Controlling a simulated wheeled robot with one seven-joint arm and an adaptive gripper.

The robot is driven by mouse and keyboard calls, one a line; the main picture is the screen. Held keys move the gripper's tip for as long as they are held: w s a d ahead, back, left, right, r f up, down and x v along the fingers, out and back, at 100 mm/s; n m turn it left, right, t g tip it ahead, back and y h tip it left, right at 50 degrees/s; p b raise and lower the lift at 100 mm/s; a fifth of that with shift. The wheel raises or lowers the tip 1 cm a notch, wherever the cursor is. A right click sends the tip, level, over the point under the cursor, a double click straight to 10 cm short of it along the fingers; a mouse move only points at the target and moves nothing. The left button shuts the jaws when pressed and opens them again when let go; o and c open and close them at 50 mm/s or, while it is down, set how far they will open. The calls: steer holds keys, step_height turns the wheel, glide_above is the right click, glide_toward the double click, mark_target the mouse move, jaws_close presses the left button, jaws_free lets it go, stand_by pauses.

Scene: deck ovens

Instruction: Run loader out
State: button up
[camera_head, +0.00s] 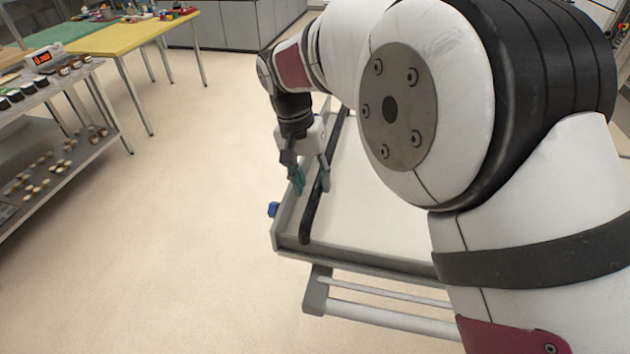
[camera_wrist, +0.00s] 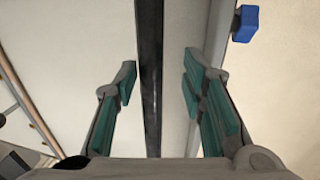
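The loader (camera_head: 360,260) is a long grey frame around a flat white surface, under and beside my arm. A dark rounded bar (camera_head: 307,225) runs lengthwise just inside its left side; in the wrist view this dark bar (camera_wrist: 149,60) runs straight up the picture. My gripper (camera_head: 311,187) is at the bar, with teal-padded fingers. In the wrist view my gripper (camera_wrist: 160,98) is open, one finger on each side of the bar, with visible gaps to both. My arm hides much of the loader's right side and far end.
A blue block (camera_head: 273,209) sticks out from the loader's outer left side. A pale crossbar (camera_head: 390,320) lies below its near end. Shelving with small items (camera_head: 50,90) and a yellow-topped table (camera_head: 130,36) stand at left. Open floor (camera_head: 190,220) lies between.

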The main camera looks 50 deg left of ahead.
steer(key=shift+d, duration=0.1)
step_height(320, 180, up, 12)
steer(key=s+a, duration=0.1)
steer(key=a, duration=0.1)
steer(key=shift+f, duration=0.15)
steer(key=shift+d, duration=0.1)
stand_by(0.7)
